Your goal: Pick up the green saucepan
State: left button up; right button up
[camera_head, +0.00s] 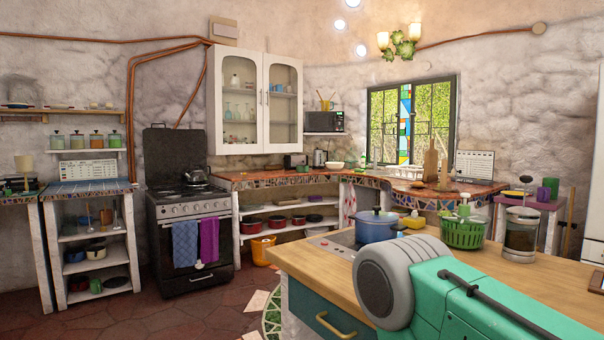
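I cannot make out a clearly green saucepan in the head view. A blue lidded pot (377,225) stands upright on the small hob of the wooden counter at the right. Small cookware sits on the shelves under the mosaic counter, including a red pot (250,226) and a dark, possibly greenish pan (314,217), too small to tell. More small pots, one of them pale (95,251), stand on the shelves of the left unit. Neither of my grippers is in view.
The wooden counter (312,270) also bears a green basket (463,234) and a glass jar (520,236). The black stove (190,208) carries a kettle (196,175). An orange bucket (263,251) stands on the floor. Tiled floor (190,312) is open at the front left.

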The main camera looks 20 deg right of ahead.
aim_at(301, 169)
jog(key=i+j+u, duration=0.1)
jog(key=i+j, duration=0.15)
jog(key=i, duration=0.65)
jog(key=i+j+u, duration=0.1)
jog(key=i, duration=0.85)
jog(key=i+j+u, duration=0.1)
jog(key=i, duration=0.8)
jog(key=i+z, duration=0.75)
jog(key=i, duration=0.2)
jog(key=i+j+z, duration=0.7)
jog(key=i, duration=0.15)
jog(key=i+l+z, duration=0.45)
jog(key=i+z, duration=0.45)
jog(key=i, duration=0.2)
jog(key=i+z, duration=0.4)
jog(key=i, duration=0.2)
